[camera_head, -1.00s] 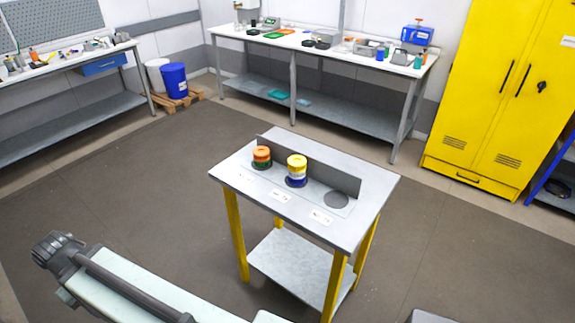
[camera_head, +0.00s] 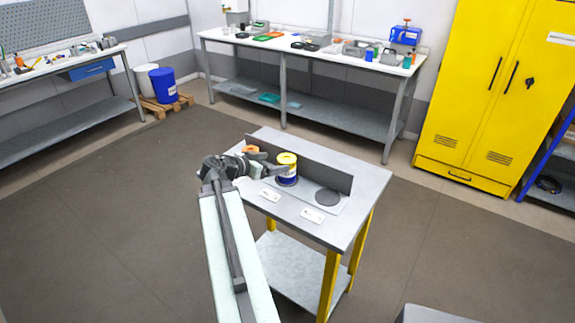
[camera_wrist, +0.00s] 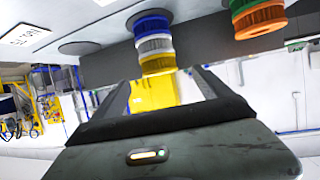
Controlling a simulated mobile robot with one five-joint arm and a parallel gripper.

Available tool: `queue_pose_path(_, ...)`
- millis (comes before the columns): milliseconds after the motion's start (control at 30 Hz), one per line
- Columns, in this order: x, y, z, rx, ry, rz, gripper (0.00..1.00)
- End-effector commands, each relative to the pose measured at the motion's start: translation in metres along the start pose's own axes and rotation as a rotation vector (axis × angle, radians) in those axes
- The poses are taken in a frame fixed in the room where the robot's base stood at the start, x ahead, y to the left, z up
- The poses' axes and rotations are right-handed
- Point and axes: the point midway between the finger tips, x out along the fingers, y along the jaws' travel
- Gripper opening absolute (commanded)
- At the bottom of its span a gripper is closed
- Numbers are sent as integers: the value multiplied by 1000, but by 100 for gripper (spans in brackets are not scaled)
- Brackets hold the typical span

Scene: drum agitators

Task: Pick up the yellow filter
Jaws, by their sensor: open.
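The yellow filter (camera_head: 287,158) sits on top of a stack with white and blue filters (camera_head: 287,182) on the small table. My gripper (camera_head: 273,161) is open at the left side of this stack, near the height of the yellow filter. I cannot tell whether a finger touches the yellow filter.
An orange filter (camera_wrist: 262,20) on a green one stands beside the stack, partly hidden by my gripper in the head view. A grey upright panel (camera_head: 325,175) runs behind the stacks. An empty dark round spot (camera_head: 327,198) lies to the right.

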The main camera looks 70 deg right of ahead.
Motion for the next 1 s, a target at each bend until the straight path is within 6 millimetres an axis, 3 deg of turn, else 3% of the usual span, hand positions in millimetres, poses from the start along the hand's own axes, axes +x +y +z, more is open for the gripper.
queue_pose_path(133, 6, 1, -1, 8, 5, 3, 88)
queue_pose_path(300, 27, 1, 0, 7, 4, 4, 88)
queue_pose_path(467, 31, 1, -1, 6, 4, 3, 88)
queue_pose_path(767, 78, 1, 0, 7, 2, 5, 88)
queue_pose_path(1000, 80, 3, -3, 6, 2, 4, 85)
